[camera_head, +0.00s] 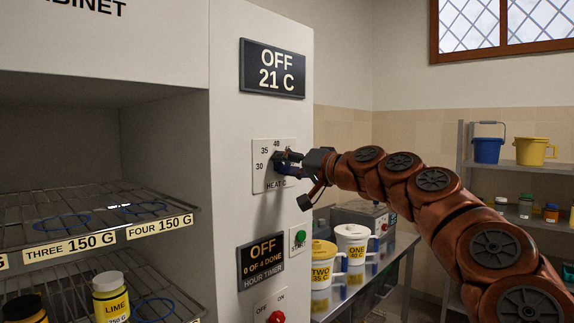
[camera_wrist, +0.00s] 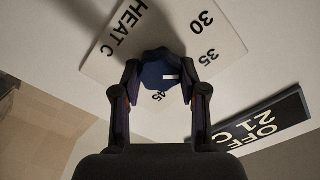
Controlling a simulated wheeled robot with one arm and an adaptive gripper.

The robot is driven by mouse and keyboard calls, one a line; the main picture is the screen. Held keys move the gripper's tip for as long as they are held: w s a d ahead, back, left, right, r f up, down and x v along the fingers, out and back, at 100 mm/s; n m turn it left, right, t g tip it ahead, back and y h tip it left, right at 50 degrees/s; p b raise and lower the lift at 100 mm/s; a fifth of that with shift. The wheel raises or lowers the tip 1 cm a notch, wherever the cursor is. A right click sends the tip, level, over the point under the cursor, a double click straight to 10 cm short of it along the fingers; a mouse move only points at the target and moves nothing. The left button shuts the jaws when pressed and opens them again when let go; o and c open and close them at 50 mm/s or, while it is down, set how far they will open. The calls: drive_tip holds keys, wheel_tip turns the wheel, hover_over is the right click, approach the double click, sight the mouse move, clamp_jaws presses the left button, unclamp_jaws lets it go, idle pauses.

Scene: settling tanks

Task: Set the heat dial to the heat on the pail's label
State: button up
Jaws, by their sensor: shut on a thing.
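The dark blue heat dial (camera_wrist: 157,66) sits on a white plate (camera_head: 259,178) marked HEAT C. My gripper (camera_head: 284,164) is shut on the dial; in the wrist view its two fingers (camera_wrist: 164,88) stand either side of it. The dial's white mark points right in that view, towards a part of the scale partly hidden by a finger; I cannot tell its exact number. The plate shows 30, 35, 40 and 45 across the views. The display (camera_head: 272,68) above reads OFF, 21 C.
An hour timer display (camera_head: 260,262) reads OFF, 0 of 4 done. A green START button (camera_head: 299,239) and a red switch (camera_head: 276,317) are below the dial. Wire cabinet shelves (camera_head: 90,214) are at left. A blue pail (camera_head: 487,150) and yellow pail (camera_head: 535,151) stand on a rack.

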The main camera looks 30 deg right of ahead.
drive_tip(key=o, duration=1.1)
drive_tip(key=shift+o, duration=0.2)
drive_tip(key=v, duration=1.2)
